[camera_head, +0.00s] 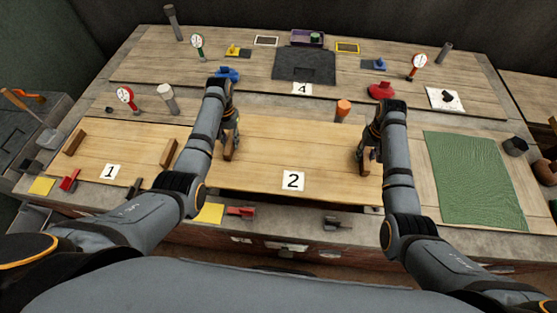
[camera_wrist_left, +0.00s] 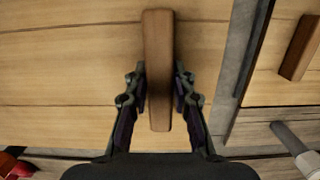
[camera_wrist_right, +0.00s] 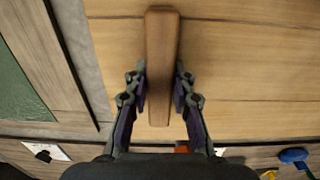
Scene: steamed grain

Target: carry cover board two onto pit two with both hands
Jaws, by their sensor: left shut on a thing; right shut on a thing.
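Cover board two (camera_head: 275,150) is a pale wooden board with a white "2" label (camera_head: 292,181), in the middle of the near bench in the head view. My left gripper (camera_head: 230,145) is shut on its left wooden handle (camera_wrist_left: 158,60). My right gripper (camera_head: 368,158) is shut on its right handle (camera_wrist_right: 162,60). The board looks about level. A dark gap (camera_head: 300,200) of pit two shows along the board's near edge; the rest of the pit is hidden beneath the board. I cannot tell whether the board touches the rim.
Cover board one (camera_head: 130,143), with two handles, lies to the left. A green cloth-like sheet (camera_head: 475,178) lies on the right. An orange-topped cylinder (camera_head: 343,108) stands just behind board two. Red clamps (camera_head: 241,211) and a yellow pad (camera_head: 209,213) sit along the near edge.

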